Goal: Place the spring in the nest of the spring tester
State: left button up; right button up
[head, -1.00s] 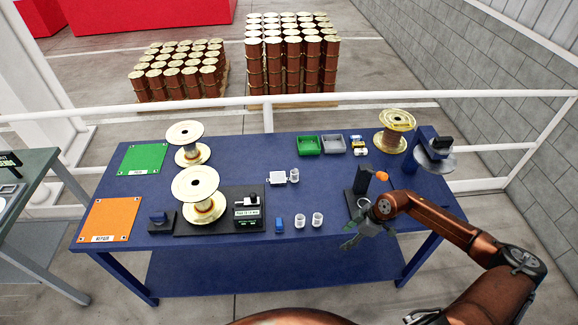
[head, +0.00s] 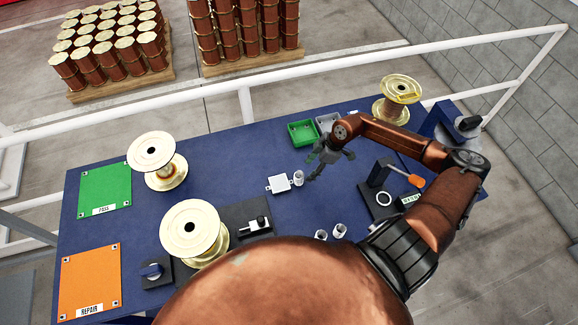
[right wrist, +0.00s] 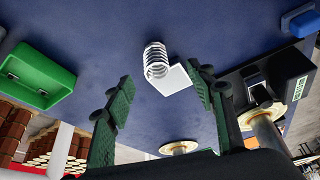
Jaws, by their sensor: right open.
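A white coil spring (head: 298,178) stands on the blue table beside a small white block (head: 278,184). In the right wrist view the spring (right wrist: 156,58) shows ahead of the fingertips, overlapping the white block's outline. Two more springs (head: 339,230) (head: 321,235) stand near the table's front edge. The spring tester (head: 376,172) is a dark stand with an orange handle; its round nest (head: 384,199) shows a pale ring and looks empty. My right gripper (head: 312,170) is open and empty, just behind and above the spring by the block. My left gripper is out of view.
A green bin (head: 301,133) and a grey bin (head: 326,121) stand behind my right gripper. Large spools (head: 190,228) (head: 155,158) and green and orange mats (head: 104,190) (head: 89,281) fill the left. The table between the spools and the bins is clear.

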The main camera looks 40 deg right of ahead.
aim_at(300, 174)
jog(key=shift+x, duration=1)
jog(key=shift+w+a+f+p, duration=0.2)
jog(key=shift+w+a+p, duration=0.05)
jog(key=shift+w+p, duration=0.1)
jog(key=x, duration=0.2)
jog(key=p+x, duration=0.1)
jog(key=x, duration=0.1)
jog(key=shift+w+a, duration=0.15)
jog(key=shift+w, duration=0.3)
jog(key=shift+a+f, duration=0.1)
jog(key=shift+f, duration=0.2)
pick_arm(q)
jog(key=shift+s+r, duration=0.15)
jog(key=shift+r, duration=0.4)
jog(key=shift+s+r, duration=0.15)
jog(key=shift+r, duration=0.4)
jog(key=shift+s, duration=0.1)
pick_arm(e)
jog(key=shift+c, duration=0.2)
